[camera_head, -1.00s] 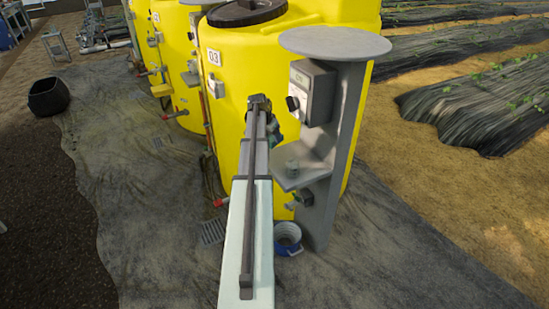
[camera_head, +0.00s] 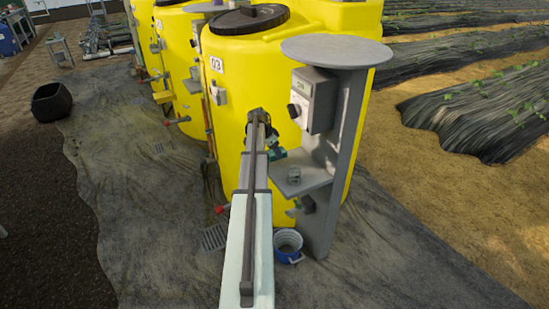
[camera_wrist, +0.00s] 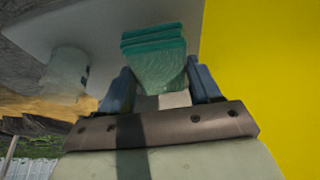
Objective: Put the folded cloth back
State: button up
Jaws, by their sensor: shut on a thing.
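My gripper (camera_wrist: 158,95) is shut on the folded cloth (camera_wrist: 155,62), a small teal, layered stack that sticks out beyond the blue fingers in the wrist view. In the head view the cloth (camera_head: 277,153) shows just right of the arm's end, in front of the yellow tank and close to the left edge of the grey shelf (camera_head: 306,183). The shelf (camera_wrist: 60,22) also shows behind the cloth in the wrist view. I cannot tell whether cloth and shelf touch. In the head view my fingertips are hidden by the arm.
A grey control box (camera_head: 313,100) sits above the shelf on the post (camera_head: 342,150), under a round top (camera_head: 337,51). The yellow tank (camera_head: 232,110) is close behind. A blue-and-white bucket (camera_head: 287,246) stands below.

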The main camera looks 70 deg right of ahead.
aim_at(272, 152)
jog(key=shift+f, duration=1.95)
jog(key=shift+f, duration=0.1)
jog(key=o, duration=1.1)
jog(key=v, duration=1.2)
